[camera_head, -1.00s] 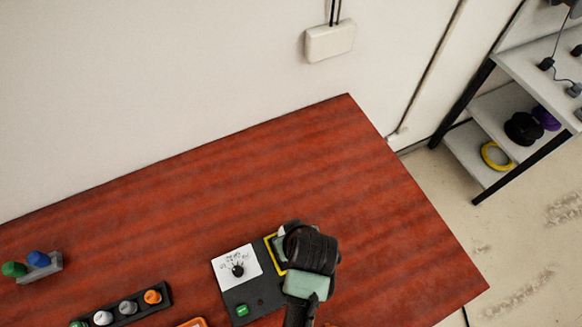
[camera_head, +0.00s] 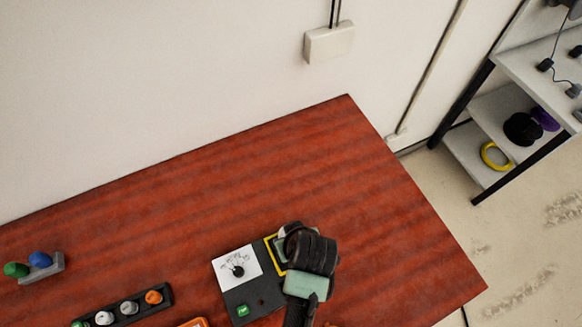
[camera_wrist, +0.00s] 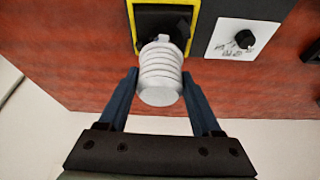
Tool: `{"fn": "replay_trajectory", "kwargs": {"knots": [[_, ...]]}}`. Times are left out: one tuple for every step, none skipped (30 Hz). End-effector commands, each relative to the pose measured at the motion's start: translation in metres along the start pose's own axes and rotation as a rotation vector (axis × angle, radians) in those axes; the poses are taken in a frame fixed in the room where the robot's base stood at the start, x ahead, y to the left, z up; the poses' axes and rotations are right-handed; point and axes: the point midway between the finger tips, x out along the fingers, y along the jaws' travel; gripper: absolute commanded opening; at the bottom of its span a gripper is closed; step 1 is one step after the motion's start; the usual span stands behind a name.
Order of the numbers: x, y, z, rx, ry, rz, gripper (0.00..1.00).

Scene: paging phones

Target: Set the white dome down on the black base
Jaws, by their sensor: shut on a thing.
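The white dome (camera_wrist: 160,75), ribbed and pale, is between the two blue fingers of my gripper (camera_wrist: 160,80) in the wrist view. The gripper is shut on it. The black base (camera_wrist: 150,20) is just beyond the dome, inside a yellow frame. The dome's far end overlaps the base in this view; I cannot tell whether they touch. In the head view my gripper is over the yellow-framed area (camera_head: 270,250), and my arm hides the dome and most of the base.
A dark panel with a white dial plate (camera_head: 236,268) and a green button (camera_head: 243,310) adjoins the yellow frame. A black strip with several coloured knobs (camera_head: 128,308) and a grey holder (camera_head: 42,268) lie left. The red table (camera_head: 380,220) is clear to the right.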

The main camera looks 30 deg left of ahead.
Motion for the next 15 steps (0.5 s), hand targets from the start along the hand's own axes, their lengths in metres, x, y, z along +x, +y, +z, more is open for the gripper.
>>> {"fn": "replay_trajectory", "kwargs": {"knots": [[0.0, 0.0, 0.0, 0.0, 0.0, 0.0, 0.1], [0.0, -0.0001, 0.0, 0.0, 0.0, 0.0, 0.1], [0.0, -0.0001, 0.0, 0.0, 0.0, 0.0, 0.1], [0.0, -0.0001, 0.0, 0.0, 0.0, 0.0, 0.1], [0.0, -0.0001, 0.0, 0.0, 0.0, 0.0, 0.1], [0.0001, -0.0001, 0.0, 0.0, 0.0, 0.0, 0.1], [0.0002, -0.0001, 0.0001, 0.0, 0.0, 0.0, 0.1], [0.0004, -0.0001, 0.0002, 0.0, 0.0, 0.0, 0.1], [0.0008, -0.0002, 0.0004, 0.0, 0.0, 0.0, 0.1], [0.0013, -0.0002, 0.0006, 0.0, 0.0, 0.0, 0.1], [0.0019, -0.0001, 0.0009, 0.0, -0.001, 0.0, 0.1], [0.0028, -0.0002, 0.0013, 0.001, -0.001, 0.0, 0.1], [0.0035, -0.0002, 0.0017, 0.001, -0.001, -0.001, 0.1], [0.0043, -0.0002, 0.002, 0.001, -0.001, -0.001, 0.1], [0.0054, -0.0002, 0.0025, 0.001, -0.001, -0.001, 0.1]]}}
